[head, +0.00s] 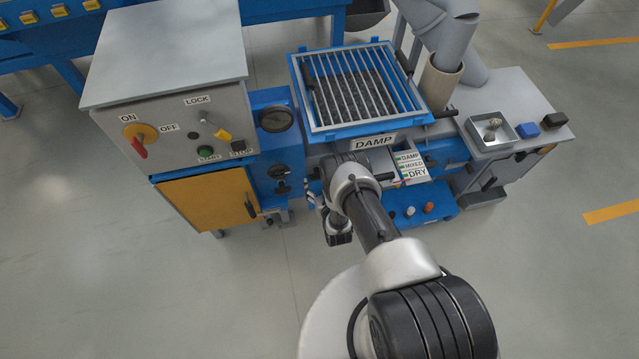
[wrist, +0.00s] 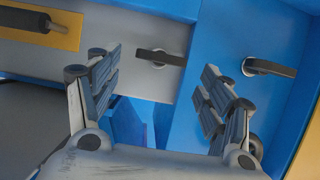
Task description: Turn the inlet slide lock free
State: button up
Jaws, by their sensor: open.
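In the wrist view my gripper (wrist: 158,72) is open and empty, with one finger on each side of the picture. A short dark lever (wrist: 160,57) on a small round hub sits on a grey panel and appears between the fingertips, apart from both. A second dark lever (wrist: 270,68) on a light hub sits on the blue panel right of the right finger. No label shows there, so I cannot tell which lever is the inlet slide lock.
A grey control box (head: 175,125) with an orange door (head: 205,200) stands left. The barred hopper (head: 358,88) is behind my arm, above a DAMP plate (head: 374,142). A grey cabinet (head: 505,95) with a small tray (head: 493,130) stands right. Floor in front is clear.

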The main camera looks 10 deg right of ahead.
aim_at(317, 174)
jog(key=shift+b+x, duration=0.3)
jog(key=shift+x, duration=0.85)
jog(key=shift+c, duration=0.5)
jog(key=c, duration=1)
jog(key=shift+a, duration=0.1)
jog(key=n+h, duration=0.2)
jog(key=n, duration=0.1)
jog(key=shift+a+f, duration=0.1)
jog(key=shift+a, duration=0.2)
jog(key=shift+a+f+n+t+h, duration=0.15)
jog(key=shift+n+h, duration=0.35)
jog(key=shift+n, duration=0.25)
jog(key=shift+f+n+t+h, duration=0.15)
jog(key=shift+n+h, duration=0.35)
jog(key=shift+n, duration=0.25)
jog(key=shift+r, duration=0.15)
